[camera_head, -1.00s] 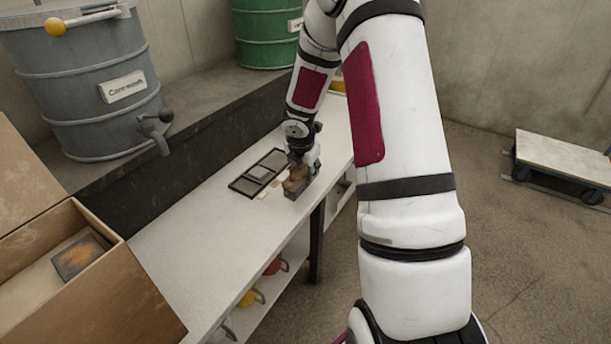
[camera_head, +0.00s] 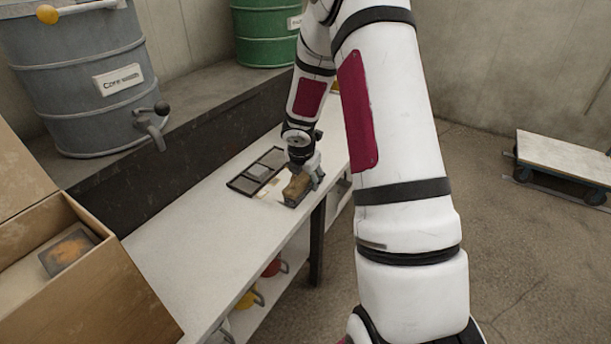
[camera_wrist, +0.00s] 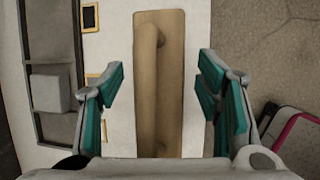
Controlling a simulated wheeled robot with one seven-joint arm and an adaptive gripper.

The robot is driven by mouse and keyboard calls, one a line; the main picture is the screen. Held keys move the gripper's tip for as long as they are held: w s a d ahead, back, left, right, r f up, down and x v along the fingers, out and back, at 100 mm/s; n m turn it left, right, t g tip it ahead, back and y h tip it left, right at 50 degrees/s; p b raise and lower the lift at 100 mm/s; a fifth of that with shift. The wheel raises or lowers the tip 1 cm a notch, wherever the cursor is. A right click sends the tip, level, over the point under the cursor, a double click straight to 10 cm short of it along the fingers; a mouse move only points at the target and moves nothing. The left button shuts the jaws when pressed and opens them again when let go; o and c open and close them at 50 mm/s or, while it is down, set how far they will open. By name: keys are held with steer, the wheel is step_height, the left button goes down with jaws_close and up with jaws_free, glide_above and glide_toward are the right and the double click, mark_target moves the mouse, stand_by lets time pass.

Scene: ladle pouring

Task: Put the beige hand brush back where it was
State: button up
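The beige hand brush (camera_head: 296,187) lies on the white worktop near its right edge, beside a dark tray. In the wrist view the brush (camera_wrist: 172,75) is a long beige block with a rounded handle along it, running up the picture between my fingers. My gripper (camera_head: 305,170) is over the brush in the head view. In the wrist view my gripper (camera_wrist: 160,92) is open, with green-padded fingers on both sides of the brush and a gap on each side. The bristles are hidden.
The dark divided tray (camera_head: 243,187) lies left of the brush; it holds a grey block (camera_wrist: 48,93). Small yellow-edged pieces (camera_wrist: 90,17) lie between tray and brush. An open cardboard box (camera_head: 100,300) stands at the near left. The worktop between is clear.

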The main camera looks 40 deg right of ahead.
steer(key=s+a+r+m+h+p, duration=0.1)
steer(key=s+a+r+m+p, duration=0.15)
steer(key=s+r, duration=0.45)
steer(key=s+a+r+m+g+p, duration=0.1)
steer(key=s+a+r+m, duration=0.3)
steer(key=r, duration=0.7)
steer(key=s+a+r+m+h+p, duration=0.15)
steer(key=s+a+r+m, duration=0.3)
steer(key=r, duration=0.45)
steer(key=s+a+r+m+y, duration=0.1)
steer(key=s+a+m+y, duration=0.1)
steer(key=s, duration=0.5)
steer(key=s+a+r+m+g+y, duration=0.1)
steer(key=s+a+m+y, duration=0.1)
steer(key=s+a+m, duration=0.3)
steer(key=s+a+r+m+y, duration=0.1)
steer(key=s+a+m+y, duration=0.1)
steer(key=s+a, duration=0.5)
steer(key=s+m, duration=0.1)
steer(key=s, duration=0.2)
steer(key=shift+s+a+r+m+p, duration=0.25)
steer(key=shift+s+m+p, duration=0.05)
steer(key=shift+s, duration=0.1)
